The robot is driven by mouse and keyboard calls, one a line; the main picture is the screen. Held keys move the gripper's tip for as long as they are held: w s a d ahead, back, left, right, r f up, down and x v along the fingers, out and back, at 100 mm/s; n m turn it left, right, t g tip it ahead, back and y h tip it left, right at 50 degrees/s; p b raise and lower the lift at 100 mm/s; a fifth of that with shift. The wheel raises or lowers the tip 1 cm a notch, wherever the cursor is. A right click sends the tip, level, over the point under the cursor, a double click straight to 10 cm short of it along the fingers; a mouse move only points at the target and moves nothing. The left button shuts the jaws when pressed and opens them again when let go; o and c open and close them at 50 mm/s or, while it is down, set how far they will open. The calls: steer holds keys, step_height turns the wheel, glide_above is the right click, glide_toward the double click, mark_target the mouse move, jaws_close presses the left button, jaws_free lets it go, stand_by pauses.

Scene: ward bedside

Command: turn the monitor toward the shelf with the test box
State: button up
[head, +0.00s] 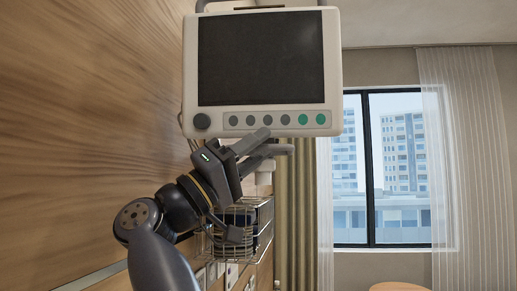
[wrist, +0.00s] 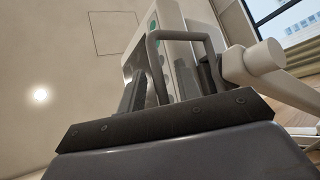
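The monitor (head: 262,112) is a pale unit with a dark screen, a knob and a row of grey and green buttons. In the head view it faces me, high against the wood wall. My gripper (head: 262,143) is just below its lower edge, with its two fingers apart. In the wrist view the monitor (wrist: 143,48) is seen steeply from the side, beyond the fingers. A grey U-shaped handle (wrist: 178,36) stands around the space between the fingertips (wrist: 172,88). Whether a finger touches it is unclear. I cannot make out the test box or its shelf.
A wire basket (head: 262,222) with dark contents hangs on the wall below the monitor. A pale mount arm (wrist: 262,60) shows at the right in the wrist view. A window (head: 395,165) with curtains is behind to the right, and a round wooden top (head: 399,287) is low there.

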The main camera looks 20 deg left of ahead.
steer(key=b+v, duration=0.1)
steer(key=v, duration=0.6)
steer(key=p+x, duration=0.1)
steer(key=x, duration=0.6)
steer(key=shift+r, duration=0.2)
steer(key=shift+w+d+f, duration=0.2)
steer(key=shift+d, duration=0.1)
steer(key=shift+d+n+t+y+b, duration=0.2)
steer(key=shift+n+t+y+b, duration=0.2)
steer(key=shift+t+y+b, duration=0.35)
steer(key=shift+d, duration=0.1)
steer(key=shift+r+n+t+b, duration=0.1)
steer(key=shift+n+t+b, duration=0.15)
steer(key=shift+n+b, duration=0.05)
steer(key=shift+r, duration=0.1)
